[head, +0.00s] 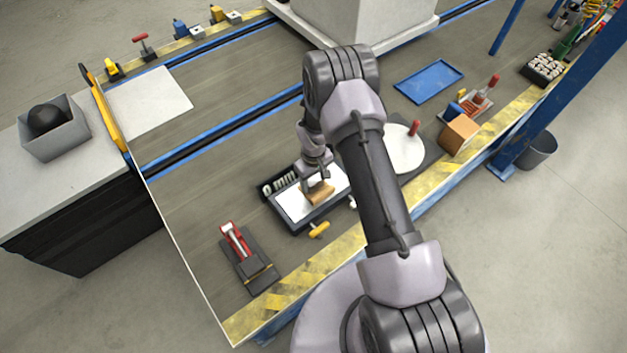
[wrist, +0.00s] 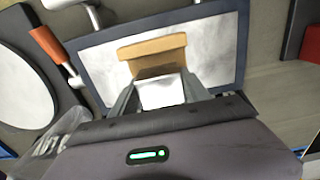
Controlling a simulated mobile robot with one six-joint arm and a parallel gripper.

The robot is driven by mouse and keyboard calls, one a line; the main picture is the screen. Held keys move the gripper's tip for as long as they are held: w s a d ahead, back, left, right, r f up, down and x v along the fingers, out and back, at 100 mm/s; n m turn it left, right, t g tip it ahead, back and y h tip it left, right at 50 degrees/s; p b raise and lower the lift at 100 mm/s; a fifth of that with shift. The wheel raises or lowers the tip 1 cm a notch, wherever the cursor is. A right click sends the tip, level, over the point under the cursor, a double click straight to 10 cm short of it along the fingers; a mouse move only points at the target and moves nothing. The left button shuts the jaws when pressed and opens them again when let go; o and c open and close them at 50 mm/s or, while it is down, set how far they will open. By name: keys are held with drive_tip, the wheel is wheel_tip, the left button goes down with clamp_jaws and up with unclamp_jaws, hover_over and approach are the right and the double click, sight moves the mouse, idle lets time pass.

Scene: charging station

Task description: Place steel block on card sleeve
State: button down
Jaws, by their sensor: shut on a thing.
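The card sleeve (head: 322,193) is a small tan cardboard piece on a white plate in a dark frame (head: 291,205). In the wrist view the sleeve (wrist: 152,48) lies just beyond my fingertips. My gripper (head: 315,181) is low over the plate, at the sleeve. In the wrist view my gripper (wrist: 158,88) is shut on the steel block (wrist: 161,92), a pale, shiny block between the two fingers. The block overlaps the sleeve's near side in that view; I cannot tell whether they touch. In the head view my gripper hides the block.
A black device with a red handle (head: 236,241) stands left of the plate. A round white disc (head: 401,150), a cardboard box (head: 459,133) and a blue tray (head: 430,82) are to the right. A yellow knob (head: 319,230) sits at the frame's front edge.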

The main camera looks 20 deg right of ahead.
drive_tip(key=c, duration=0.5)
unclamp_jaws()
wheel_tip(320, 180, up, 12)
drive_tip(key=r+p, duration=0.1)
drive_tip(key=p, duration=0.5)
wheel_tip(320, 180, up, 18)
drive_tip(key=m+t, duration=0.2)
drive_tip(key=m, duration=0.1)
hover_over(313, 178)
drive_tip(key=s+a+r+m+t, duration=0.1)
drive_tip(key=s+r, duration=0.4)
drive_tip(key=r, duration=0.2)
drive_tip(key=s+a+r+m, duration=0.1)
drive_tip(key=s+r, duration=0.3)
drive_tip(key=r, duration=0.3)
drive_tip(key=s+r+m+t, duration=0.1)
drive_tip(key=s+r, duration=0.1)
drive_tip(key=s, duration=0.3)
drive_tip(key=s+a+r+m+t+y, duration=0.1)
drive_tip(key=s+r, duration=0.1)
drive_tip(key=s, duration=0.4)
drive_tip(key=s+r+m+y, duration=0.1)
drive_tip(key=s+r+m, duration=0.1)
drive_tip(key=s, duration=0.3)
drive_tip(key=shift+s+a+r+t+b, duration=0.25)
drive_tip(key=shift+a+r+t+b, duration=0.05)
drive_tip(key=shift+a+t, duration=0.1)
